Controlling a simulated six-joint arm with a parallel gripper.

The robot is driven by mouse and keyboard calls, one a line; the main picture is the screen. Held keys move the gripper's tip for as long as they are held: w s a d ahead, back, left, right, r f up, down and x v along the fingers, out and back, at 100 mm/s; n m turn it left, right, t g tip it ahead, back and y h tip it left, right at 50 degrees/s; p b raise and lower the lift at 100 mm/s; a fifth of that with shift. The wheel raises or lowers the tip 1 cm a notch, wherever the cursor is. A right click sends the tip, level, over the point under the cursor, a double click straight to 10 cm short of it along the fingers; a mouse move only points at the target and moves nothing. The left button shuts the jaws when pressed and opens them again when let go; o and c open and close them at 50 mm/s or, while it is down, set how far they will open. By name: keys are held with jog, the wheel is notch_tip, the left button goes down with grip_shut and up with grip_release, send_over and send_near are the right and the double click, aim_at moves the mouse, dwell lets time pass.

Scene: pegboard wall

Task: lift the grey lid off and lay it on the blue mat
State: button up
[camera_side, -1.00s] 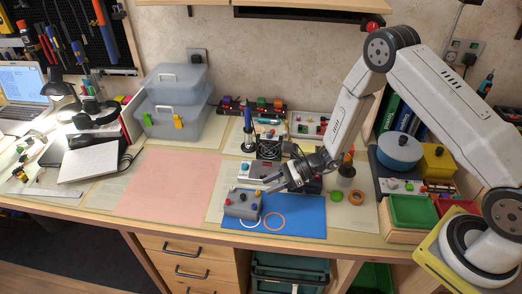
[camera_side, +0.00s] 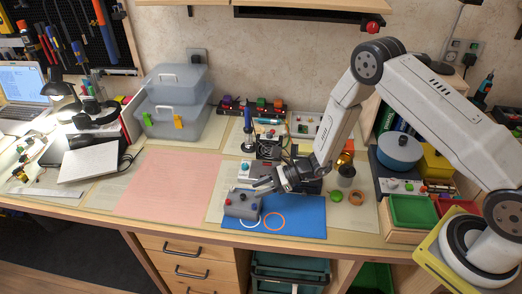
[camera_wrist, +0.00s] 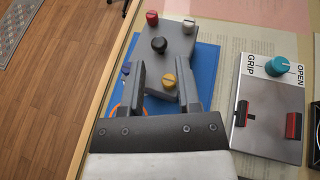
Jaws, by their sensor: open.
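A grey box-like piece with a knobbed grey top (camera_side: 241,206) sits at the left part of the blue mat (camera_side: 300,218). In the wrist view its grey top (camera_wrist: 180,48) carries red, white, black and yellow knobs, and a blue one shows at its left edge. I cannot tell where a lid parts from a body. My gripper (camera_side: 261,184) is open and above the right rear of the grey piece. In the wrist view the fingers of my gripper (camera_wrist: 162,68) straddle the line of the black and yellow knobs; contact cannot be judged. The fingers hide part of the top.
A white device (camera_side: 245,166) with a teal knob marked GRIP and OPEN stands behind the piece. An orange ring (camera_side: 274,221) marks the mat. A black fan unit (camera_side: 269,149) and a soldering stand (camera_side: 248,141) are behind. The pink mat (camera_side: 165,188) is clear.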

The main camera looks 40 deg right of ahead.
aim_at(244, 195)
jog(key=shift+x, duration=2.35)
jog(key=shift+s, duration=0.1)
grip_shut()
